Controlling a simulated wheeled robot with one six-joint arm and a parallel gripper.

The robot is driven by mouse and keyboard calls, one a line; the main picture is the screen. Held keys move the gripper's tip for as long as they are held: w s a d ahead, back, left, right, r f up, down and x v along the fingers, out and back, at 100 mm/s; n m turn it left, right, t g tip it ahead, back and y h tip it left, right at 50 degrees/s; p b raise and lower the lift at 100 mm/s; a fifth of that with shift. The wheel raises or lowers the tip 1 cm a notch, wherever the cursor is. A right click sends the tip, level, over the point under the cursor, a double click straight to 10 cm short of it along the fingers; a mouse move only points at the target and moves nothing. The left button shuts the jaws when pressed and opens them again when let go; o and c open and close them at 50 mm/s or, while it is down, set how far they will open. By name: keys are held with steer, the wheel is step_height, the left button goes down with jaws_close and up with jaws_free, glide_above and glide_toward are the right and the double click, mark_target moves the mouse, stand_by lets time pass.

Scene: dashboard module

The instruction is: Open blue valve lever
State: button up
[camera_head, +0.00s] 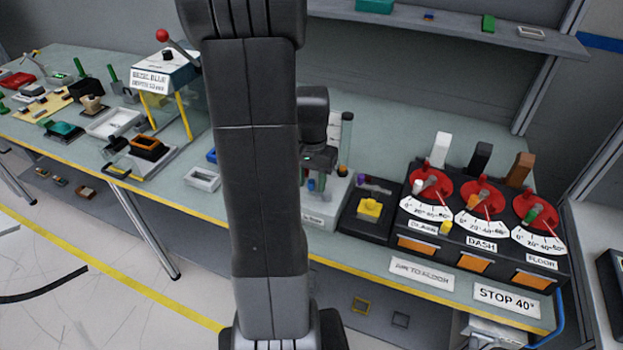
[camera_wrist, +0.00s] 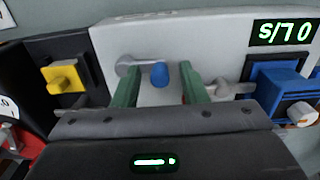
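The blue valve lever (camera_wrist: 159,75) shows in the wrist view as a grey arm with a blue knob at its end, lying roughly sideways on a light grey panel (camera_wrist: 200,30). My gripper (camera_wrist: 158,68) has two green fingers, one on each side of the blue knob, with visible gaps. It is open and holds nothing. In the head view my gripper (camera_head: 319,160) is over the light grey unit (camera_head: 318,215), and my arm hides part of that area. A display (camera_wrist: 283,32) on the panel reads 0 L/s, upside down in the wrist view.
A grey lever (camera_wrist: 232,88) sits just right of the right finger, beside a blue block (camera_wrist: 285,85). A yellow knob on a black box (camera_wrist: 64,77) is to the left. Three red dials (camera_head: 480,197) stand at the right of the bench in the head view.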

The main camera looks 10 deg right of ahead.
steer(key=shift+c, duration=0.5)
jaws_close()
